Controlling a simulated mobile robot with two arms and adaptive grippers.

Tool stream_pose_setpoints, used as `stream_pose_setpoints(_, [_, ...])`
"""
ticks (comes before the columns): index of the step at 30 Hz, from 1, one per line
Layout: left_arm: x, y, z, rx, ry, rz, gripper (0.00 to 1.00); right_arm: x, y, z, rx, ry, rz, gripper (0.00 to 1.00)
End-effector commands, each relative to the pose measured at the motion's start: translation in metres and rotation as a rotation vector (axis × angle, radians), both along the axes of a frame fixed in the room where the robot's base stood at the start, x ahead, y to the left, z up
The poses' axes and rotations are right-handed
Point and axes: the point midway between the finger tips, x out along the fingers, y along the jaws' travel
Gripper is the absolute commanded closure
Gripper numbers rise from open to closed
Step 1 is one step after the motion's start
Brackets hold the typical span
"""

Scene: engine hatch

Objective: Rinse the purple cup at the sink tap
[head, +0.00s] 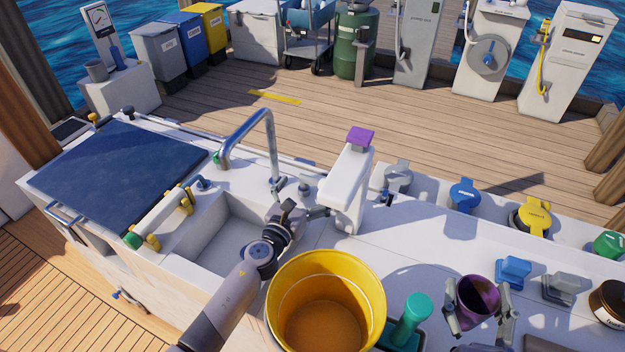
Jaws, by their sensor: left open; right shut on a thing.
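The purple cup (479,296) is at the lower right in the head view, its open mouth facing up. My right gripper (478,309) is shut on it, one finger on each side. The cup's base is hidden, so I cannot tell if it touches the counter. The metal sink tap (271,140) arches up behind the sink (213,247), well left of the cup. My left gripper (318,212) is open at the sink's right edge, beside a white post with a purple top (346,190). I cannot tell whether it touches the post.
A yellow bucket (372,283) stands between the sink and the cup. A teal-handled item (411,315) stands beside the cup. Blue and grey blocks, a dark jar (608,302) and coloured valve caps lie to the right. A dark blue panel (115,172) covers the counter's left.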

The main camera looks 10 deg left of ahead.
Motion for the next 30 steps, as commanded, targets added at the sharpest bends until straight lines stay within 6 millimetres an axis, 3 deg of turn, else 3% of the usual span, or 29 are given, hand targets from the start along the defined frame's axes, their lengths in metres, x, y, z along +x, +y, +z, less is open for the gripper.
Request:
stream_pose_setpoints(6, [0.027,-0.006,-0.001,-0.001,-0.001,0.000,0.03,0.000,0.000,-0.004,0.000,-0.001,0.000,0.71])
stream_pose_setpoints(17, [0.032,-0.007,-0.001,0.000,0.001,-0.001,0.03,0.000,0.000,-0.004,0.000,0.000,0.000,0.71])
stream_pose_setpoints(30, [0.031,-0.007,-0.001,0.000,0.001,-0.001,0.31,0.000,0.000,-0.004,0.000,0.000,0.000,0.71])
